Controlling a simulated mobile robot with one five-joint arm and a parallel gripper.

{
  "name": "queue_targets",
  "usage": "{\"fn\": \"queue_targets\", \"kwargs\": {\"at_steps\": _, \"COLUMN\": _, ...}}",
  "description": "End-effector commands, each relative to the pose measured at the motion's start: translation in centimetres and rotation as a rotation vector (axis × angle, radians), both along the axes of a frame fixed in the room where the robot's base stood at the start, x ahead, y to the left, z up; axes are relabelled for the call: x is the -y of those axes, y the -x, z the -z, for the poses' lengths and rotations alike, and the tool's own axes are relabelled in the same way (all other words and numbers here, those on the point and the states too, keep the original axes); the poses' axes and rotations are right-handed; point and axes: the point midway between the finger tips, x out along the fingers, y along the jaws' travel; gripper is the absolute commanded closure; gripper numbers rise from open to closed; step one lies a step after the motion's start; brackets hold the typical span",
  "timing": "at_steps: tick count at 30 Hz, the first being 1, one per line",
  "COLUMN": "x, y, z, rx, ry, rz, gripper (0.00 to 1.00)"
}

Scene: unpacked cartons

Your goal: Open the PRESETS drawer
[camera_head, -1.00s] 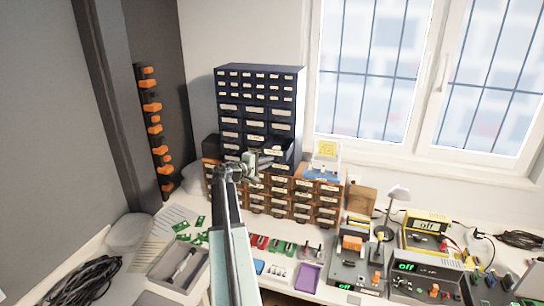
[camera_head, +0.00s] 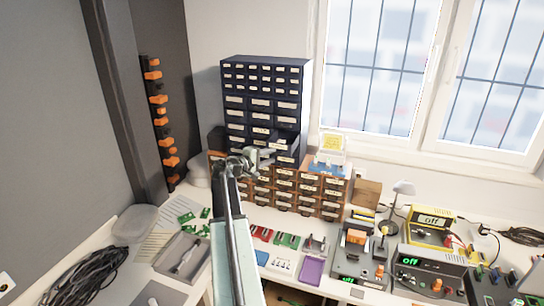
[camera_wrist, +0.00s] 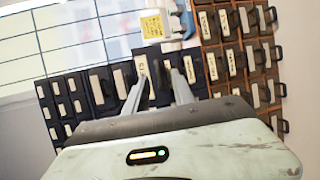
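A dark blue drawer cabinet (camera_head: 308,95) stands on the bench with small labelled drawers; its labels are too small to read, so I cannot tell which is PRESETS. My gripper (camera_head: 270,154) is at the cabinet's lower right drawers in the head view. In the wrist view, my gripper (camera_wrist: 158,78) has its two fingers apart, around a dark drawer front with a white label (camera_wrist: 143,65). This drawer seems to stick out from its row. Whether the fingers touch it cannot be told.
Brown drawers (camera_head: 310,189) stand below and right of the blue cabinet. Circuit boards, a purple tray (camera_head: 312,270) and bench instruments (camera_head: 428,268) cover the bench in front. A lamp (camera_head: 402,190) stands to the right.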

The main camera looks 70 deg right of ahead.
Motion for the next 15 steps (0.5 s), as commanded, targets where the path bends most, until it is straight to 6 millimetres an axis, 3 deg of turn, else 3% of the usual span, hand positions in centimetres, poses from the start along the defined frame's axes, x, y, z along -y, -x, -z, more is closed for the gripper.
{"fn": "queue_targets", "kwargs": {"at_steps": 7, "x": -4.7, "y": -1.6, "z": -1.1, "rx": 0.0, "ry": 0.0, "rz": -0.002, "gripper": 0.69}}
{"fn": "queue_targets", "kwargs": {"at_steps": 15, "x": -5.7, "y": -2.0, "z": -1.1, "rx": 0.001, "ry": 0.0, "rz": 0.001, "gripper": 0.69}}
